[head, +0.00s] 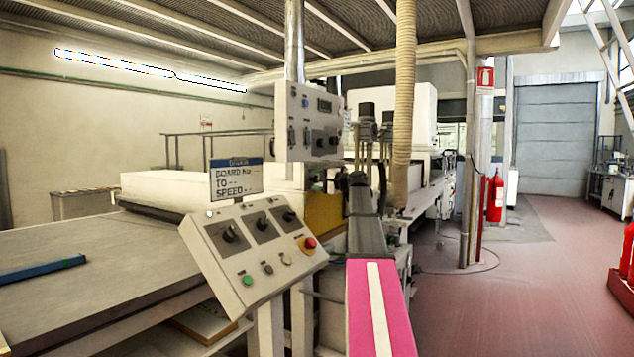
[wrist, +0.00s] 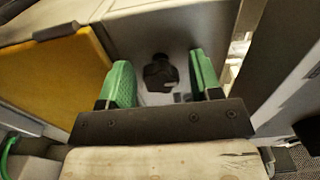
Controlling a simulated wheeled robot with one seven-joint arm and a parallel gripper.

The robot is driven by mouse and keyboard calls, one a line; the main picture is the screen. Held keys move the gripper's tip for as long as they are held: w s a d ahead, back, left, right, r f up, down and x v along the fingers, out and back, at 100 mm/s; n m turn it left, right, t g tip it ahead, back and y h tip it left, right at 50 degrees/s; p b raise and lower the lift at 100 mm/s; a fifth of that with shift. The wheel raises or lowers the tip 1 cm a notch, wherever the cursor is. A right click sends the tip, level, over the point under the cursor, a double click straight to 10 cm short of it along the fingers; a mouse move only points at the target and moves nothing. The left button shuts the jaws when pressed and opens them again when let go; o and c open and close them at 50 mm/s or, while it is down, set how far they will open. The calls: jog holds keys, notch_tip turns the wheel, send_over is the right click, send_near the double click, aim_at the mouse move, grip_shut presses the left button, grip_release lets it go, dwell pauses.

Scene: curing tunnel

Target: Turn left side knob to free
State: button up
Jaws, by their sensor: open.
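In the wrist view a black knob (wrist: 160,74) sits on a light grey panel (wrist: 140,22), with small dark marks beside its base. My gripper (wrist: 162,72) is open, with one green finger on each side of the knob and a visible gap to it on both sides. Whether the fingertips reach the knob's depth I cannot tell. The direction of the knob's pointer is not readable. In the head view my arm reaches toward the machine beside the yellow panel (head: 323,213); I cannot make out the fingers or this knob there.
A slanted control panel (head: 255,283) with several knobs and buttons stands left of my arm. A grey control box (head: 308,122) hangs above. A conveyor table (head: 90,250) lies at left with a blue bar (head: 42,268) on it.

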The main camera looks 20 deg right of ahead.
jog(key=v, duration=1)
jog(key=shift+s+d, duration=0.25)
jog(key=shift+s, duration=0.05)
jog(key=shift+d, duration=0.1)
